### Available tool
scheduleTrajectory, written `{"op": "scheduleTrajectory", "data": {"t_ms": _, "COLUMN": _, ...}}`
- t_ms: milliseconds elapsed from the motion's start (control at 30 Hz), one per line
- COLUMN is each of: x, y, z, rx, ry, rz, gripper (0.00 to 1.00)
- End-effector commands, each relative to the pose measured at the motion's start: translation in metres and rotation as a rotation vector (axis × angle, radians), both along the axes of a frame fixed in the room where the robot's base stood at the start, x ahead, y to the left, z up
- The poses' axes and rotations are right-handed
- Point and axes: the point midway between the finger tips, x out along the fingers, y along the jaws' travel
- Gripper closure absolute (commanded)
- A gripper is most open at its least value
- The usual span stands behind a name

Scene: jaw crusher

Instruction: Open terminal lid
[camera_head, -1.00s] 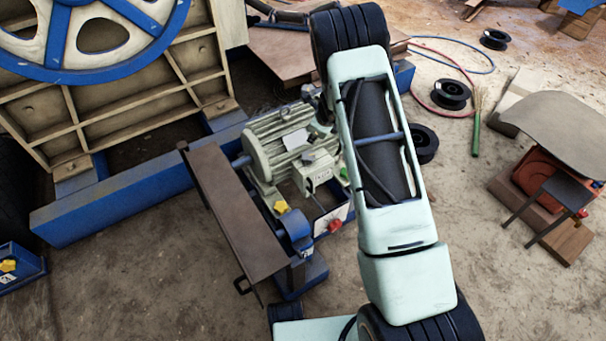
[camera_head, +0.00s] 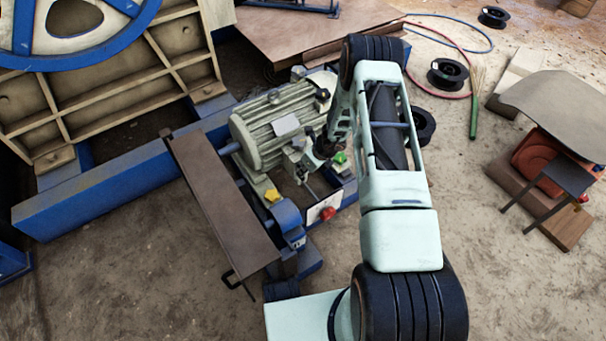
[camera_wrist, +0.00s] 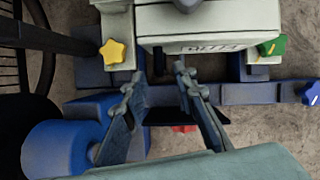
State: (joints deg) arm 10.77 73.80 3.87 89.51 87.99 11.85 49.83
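The grey-green motor (camera_head: 268,130) lies on its blue base in the head view. Its terminal box (camera_head: 297,163) is on the near side, partly hidden by my gripper. In the wrist view, the terminal box (camera_wrist: 205,22) is at the top, with dark lettering on its near face and a dark knob on top. The lid's seam is not clear, and it appears closed. My gripper (camera_wrist: 157,78) is open and empty, its two fingers apart just below the box in the picture. In the head view, my gripper (camera_head: 325,150) is beside the box; contact cannot be told.
Yellow (camera_wrist: 114,51), green (camera_wrist: 272,46) and blue (camera_wrist: 313,93) star knobs surround the box. A red knob (camera_head: 327,214) is on the near panel. A long brown plate (camera_head: 220,200) stands left of the motor. Cable spools (camera_head: 448,74) lie right of my arm.

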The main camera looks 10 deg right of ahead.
Motion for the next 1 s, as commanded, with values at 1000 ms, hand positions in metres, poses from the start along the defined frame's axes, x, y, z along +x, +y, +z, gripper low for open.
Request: {"op": "scheduleTrajectory", "data": {"t_ms": 1000, "x": 0.011, "y": 0.008, "z": -0.031, "rx": 0.0, "ry": 0.0, "rz": 0.001, "gripper": 1.0}}
